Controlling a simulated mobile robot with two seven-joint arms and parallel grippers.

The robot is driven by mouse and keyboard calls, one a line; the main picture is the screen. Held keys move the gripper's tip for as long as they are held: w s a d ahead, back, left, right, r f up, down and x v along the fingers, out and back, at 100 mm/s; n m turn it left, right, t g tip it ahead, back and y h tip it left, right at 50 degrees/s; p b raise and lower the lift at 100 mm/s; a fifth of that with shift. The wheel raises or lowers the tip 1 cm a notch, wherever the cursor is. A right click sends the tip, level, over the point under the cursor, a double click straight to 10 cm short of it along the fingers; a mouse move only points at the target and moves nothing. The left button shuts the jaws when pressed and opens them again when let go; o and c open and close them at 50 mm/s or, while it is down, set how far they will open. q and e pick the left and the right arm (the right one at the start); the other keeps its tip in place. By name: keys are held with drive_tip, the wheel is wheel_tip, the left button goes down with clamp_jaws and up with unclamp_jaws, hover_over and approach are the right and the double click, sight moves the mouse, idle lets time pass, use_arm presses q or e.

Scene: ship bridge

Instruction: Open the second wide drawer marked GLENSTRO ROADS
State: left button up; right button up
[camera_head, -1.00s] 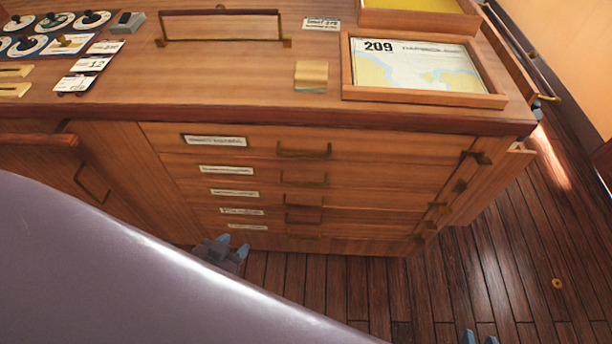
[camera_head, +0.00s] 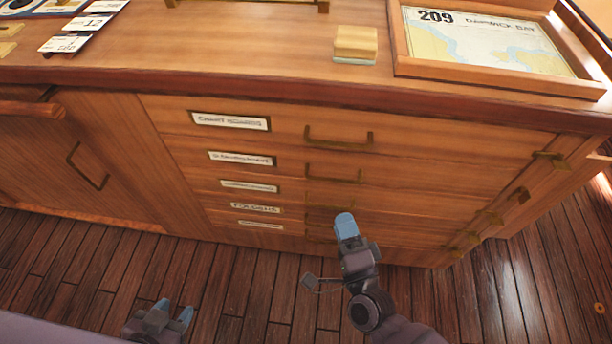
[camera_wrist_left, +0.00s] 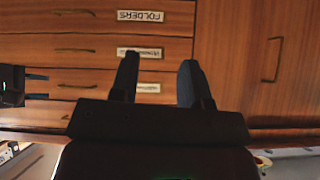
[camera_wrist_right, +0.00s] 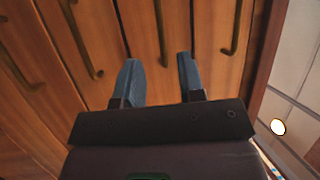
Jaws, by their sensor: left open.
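A stack of wide wooden drawers fills the front of the cabinet. In the head view the second drawer's white label (camera_head: 240,158) is too blurred to read. Its brass bar handle (camera_head: 333,172) is to the right of the label, and the drawer front is flush and shut. My right gripper (camera_head: 346,226) is in front of the lower drawers, below that handle. The right wrist view shows its fingers (camera_wrist_right: 160,80) apart and empty, facing several handles. My left gripper (camera_head: 174,310) is low at the left, open and empty; its fingers (camera_wrist_left: 157,80) are apart in the left wrist view.
The top drawer's handle (camera_head: 338,137) is just above the second. A hinged cupboard door (camera_head: 100,150) is at the left. The countertop holds a framed chart (camera_head: 490,40) and a yellowish block (camera_head: 355,42). Dark plank floor (camera_head: 230,290) is clear in front.

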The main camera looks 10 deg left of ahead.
sight(327, 178)
drive_tip(key=x, duration=1.1)
drive_tip(key=shift+a, duration=0.15)
clamp_jaws()
